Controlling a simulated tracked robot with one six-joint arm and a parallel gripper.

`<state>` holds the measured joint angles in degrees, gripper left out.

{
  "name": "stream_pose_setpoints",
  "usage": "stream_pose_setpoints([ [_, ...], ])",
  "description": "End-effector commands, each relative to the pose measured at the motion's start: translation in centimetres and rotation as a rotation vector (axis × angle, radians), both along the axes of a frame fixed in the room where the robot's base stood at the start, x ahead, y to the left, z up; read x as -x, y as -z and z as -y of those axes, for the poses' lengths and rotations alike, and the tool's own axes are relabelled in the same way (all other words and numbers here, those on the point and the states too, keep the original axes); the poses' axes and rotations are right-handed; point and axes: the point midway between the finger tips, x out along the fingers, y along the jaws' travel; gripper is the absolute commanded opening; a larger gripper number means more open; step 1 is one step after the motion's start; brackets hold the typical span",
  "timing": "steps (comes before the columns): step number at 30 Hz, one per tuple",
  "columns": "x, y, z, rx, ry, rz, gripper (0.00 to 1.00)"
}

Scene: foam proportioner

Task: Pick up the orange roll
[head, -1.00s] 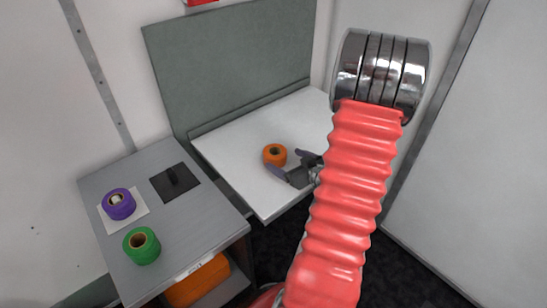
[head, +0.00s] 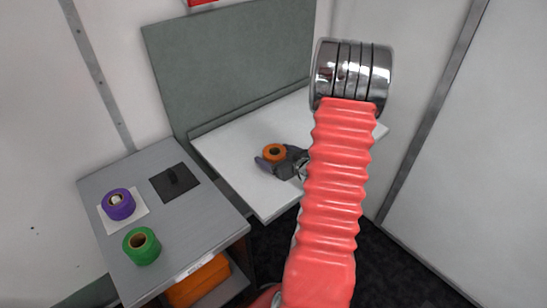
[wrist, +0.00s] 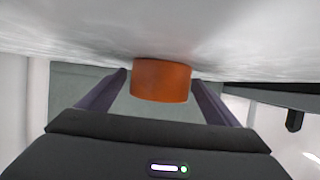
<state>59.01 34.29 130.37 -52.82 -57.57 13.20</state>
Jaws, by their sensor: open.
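The orange roll (head: 274,152) sits on the white fold-down table (head: 240,178), near its left part. In the wrist view the orange roll (wrist: 161,80) lies straight ahead, between the two purple-grey fingers. My gripper (head: 272,162) is open, with one finger on the near side of the roll; the other finger is hard to make out in the head view.
A grey-green panel (head: 235,75) stands behind the table.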

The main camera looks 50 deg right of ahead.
Motion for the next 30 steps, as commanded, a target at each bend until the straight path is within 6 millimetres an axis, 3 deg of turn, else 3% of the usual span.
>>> stream_pose_setpoints([
  [5,-1.11,0.51,0.23,0.000,0.000,-0.001,0.84],
  [20,-1.12,0.48,0.23,0.000,0.000,0.000,0.84],
  [30,-1.12,0.48,0.22,0.000,0.000,0.000,0.62],
])
